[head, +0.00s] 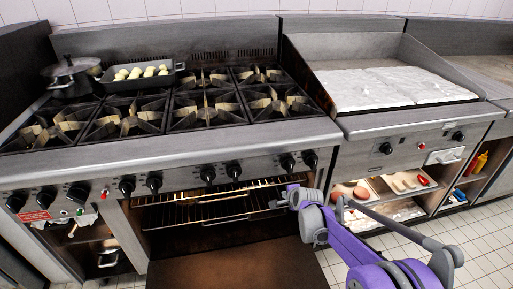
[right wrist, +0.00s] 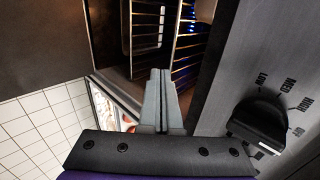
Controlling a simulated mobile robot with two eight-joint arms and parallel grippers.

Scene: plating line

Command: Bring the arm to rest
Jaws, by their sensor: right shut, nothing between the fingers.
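My right gripper (head: 280,200) is in front of the open oven (head: 215,205), near its right side and below the knob panel. In the right wrist view its two fingers (right wrist: 158,85) lie together, shut with nothing between them, pointing toward the oven racks (right wrist: 190,45). The purple right arm comes in from the lower right of the head view. My left gripper does not show in any view.
The oven door (head: 235,268) hangs open below. A stove knob (right wrist: 258,120) is close beside the gripper. A pan of pale round pieces (head: 140,77) and a lidded pot (head: 72,76) stand on the burners. Shelves with food (head: 385,190) are at right.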

